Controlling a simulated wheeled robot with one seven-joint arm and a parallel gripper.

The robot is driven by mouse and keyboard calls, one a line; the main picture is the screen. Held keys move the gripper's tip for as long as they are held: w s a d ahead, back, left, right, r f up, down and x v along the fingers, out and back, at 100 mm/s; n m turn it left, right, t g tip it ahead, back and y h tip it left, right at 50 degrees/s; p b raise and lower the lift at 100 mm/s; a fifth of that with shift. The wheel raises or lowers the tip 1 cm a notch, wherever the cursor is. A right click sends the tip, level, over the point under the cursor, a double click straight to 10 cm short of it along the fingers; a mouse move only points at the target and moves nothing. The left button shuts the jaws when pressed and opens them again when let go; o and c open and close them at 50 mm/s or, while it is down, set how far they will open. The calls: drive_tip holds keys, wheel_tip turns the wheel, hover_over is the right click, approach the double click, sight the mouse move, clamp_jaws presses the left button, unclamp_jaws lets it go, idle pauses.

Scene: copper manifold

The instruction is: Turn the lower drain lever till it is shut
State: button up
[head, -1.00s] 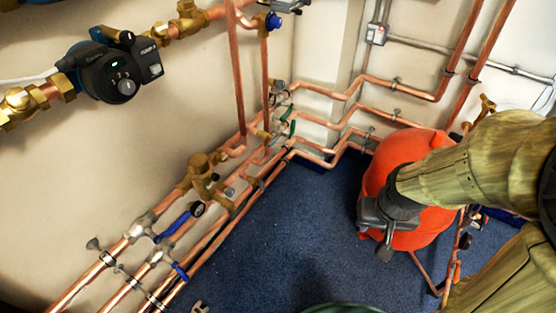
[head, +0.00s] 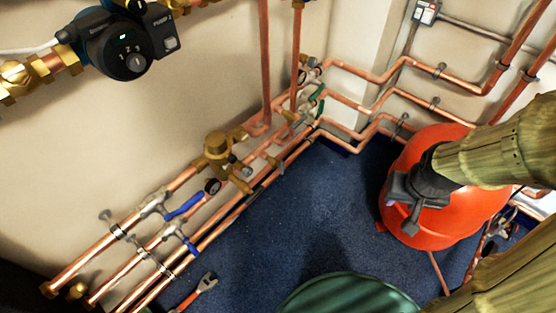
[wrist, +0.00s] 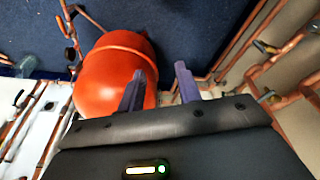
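Two blue levers sit on valves on the copper pipes along the left wall in the head view. The upper one (head: 184,206) lies roughly along its pipe. The lower one (head: 187,240) points across its pipe. Two green levers (head: 317,108) are farther back near the corner. I cannot read which is named as the drain lever. My gripper (head: 405,207) is in front of the red vessel, well to the right of the blue levers. In the wrist view its two purple-grey fingers (wrist: 160,75) are apart with nothing between them.
The red vessel (head: 455,222) stands below my arm. A green round lid (head: 345,296) is at the bottom, and a wrench (head: 200,291) lies near the left pipes. A brass valve (head: 217,147) and a pump (head: 118,45) are on the left. The blue carpet (head: 290,215) between is clear.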

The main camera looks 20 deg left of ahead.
drive_tip(key=w+f+n+t+b, duration=0.2)
drive_tip(key=w+f+n, duration=0.2)
drive_tip(key=w+f, duration=0.5)
drive_tip(key=n+t+y+b, duration=0.2)
drive_tip(key=n+y+b, duration=0.5)
drive_tip(key=y, duration=1)
approach(284, 164)
drive_tip(key=s+d+n+p, duration=0.2)
drive_tip(key=d, duration=0.2)
drive_tip(key=shift+w+d, duration=0.1)
drive_tip(key=shift+d, duration=0.1)
drive_tip(key=shift+f, duration=0.1)
drive_tip(key=b+x, duration=0.2)
drive_tip(key=x, duration=0.3)
drive_tip(key=b+x, duration=0.2)
drive_tip(key=x, duration=0.4)
drive_tip(key=b+x, duration=0.2)
drive_tip(key=x, duration=0.3)
drive_tip(key=shift+w+a+f, duration=0.2)
drive_tip(key=shift+a+f, duration=0.05)
drive_tip(key=shift+a, duration=0.05)
drive_tip(key=shift+w+a+r, duration=0.15)
drive_tip(key=shift+a, duration=0.25)
